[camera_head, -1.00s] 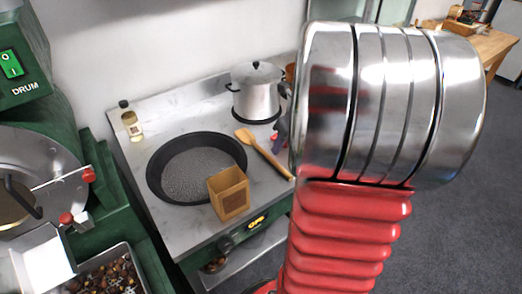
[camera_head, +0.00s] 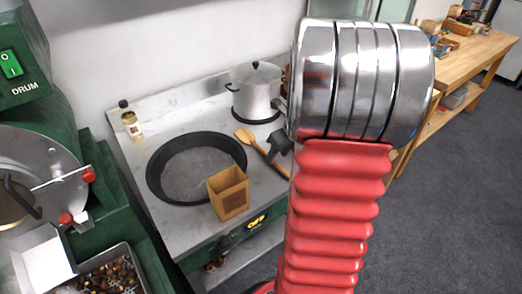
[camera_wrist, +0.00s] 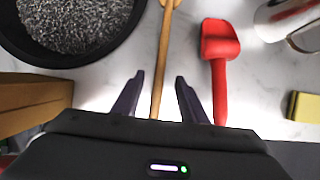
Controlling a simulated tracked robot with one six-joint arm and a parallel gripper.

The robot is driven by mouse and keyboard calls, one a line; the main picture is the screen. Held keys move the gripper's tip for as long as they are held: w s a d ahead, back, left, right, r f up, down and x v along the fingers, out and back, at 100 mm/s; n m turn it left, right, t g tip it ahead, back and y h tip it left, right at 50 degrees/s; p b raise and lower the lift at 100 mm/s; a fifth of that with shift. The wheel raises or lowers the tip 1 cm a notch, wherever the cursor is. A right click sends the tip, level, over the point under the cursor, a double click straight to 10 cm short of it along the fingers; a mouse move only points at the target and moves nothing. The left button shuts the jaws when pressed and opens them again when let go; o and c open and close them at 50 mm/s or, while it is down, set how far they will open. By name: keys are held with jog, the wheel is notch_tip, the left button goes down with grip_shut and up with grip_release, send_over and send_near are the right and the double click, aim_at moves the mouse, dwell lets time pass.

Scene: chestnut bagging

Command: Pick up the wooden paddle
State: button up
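The wooden paddle (camera_head: 251,139) lies on the marble-like stove top, right of the black pan, with its broad end toward the back. In the wrist view its handle (camera_wrist: 161,65) runs between the two dark fingers of my gripper (camera_wrist: 158,95). The fingers are spread apart, with a gap on each side of the handle. In the head view my gripper (camera_head: 280,145) is at the paddle's handle, partly hidden behind my arm. I cannot tell how far above the surface the fingertips are.
A red spatula (camera_wrist: 220,65) lies just right of the paddle. The black pan (camera_head: 160,180) with grainy contents is left, a wooden box (camera_head: 231,197) at its front edge. A metal pot (camera_head: 257,95) stands behind. A yellow block (camera_wrist: 303,106) lies at right.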

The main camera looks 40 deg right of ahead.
aim_at(275, 161)
jog(key=shift+x, duration=1.75)
jog(key=shift+c, duration=0.3)
grip_shut()
